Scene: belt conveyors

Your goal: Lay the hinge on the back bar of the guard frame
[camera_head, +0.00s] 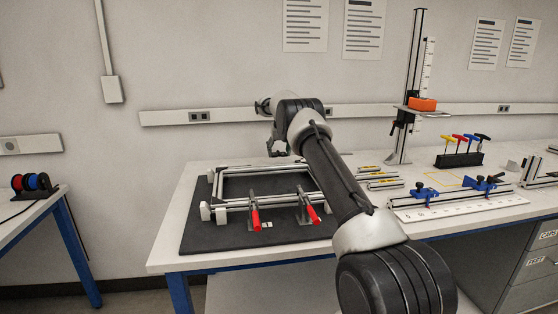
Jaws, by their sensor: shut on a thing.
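The guard frame, made of light metal bars, lies on a dark mat (200,238) on the bench. Its back bar (240,168) runs along the far side, and its front bar (236,205) is nearer me. My gripper (277,152) points down at the far side of the frame, just above or behind the back bar; the gap cannot be judged. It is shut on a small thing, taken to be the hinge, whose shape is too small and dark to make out. Part of the frame's right side is hidden behind my arm.
Two red-handled clamps (255,219) (314,214) stand at the front bar, with small pale pieces (266,224) on the mat between them. Right of my arm are short bars (382,180), a hex-key stand (459,160), a height gauge (404,130) and blue clamps (424,192).

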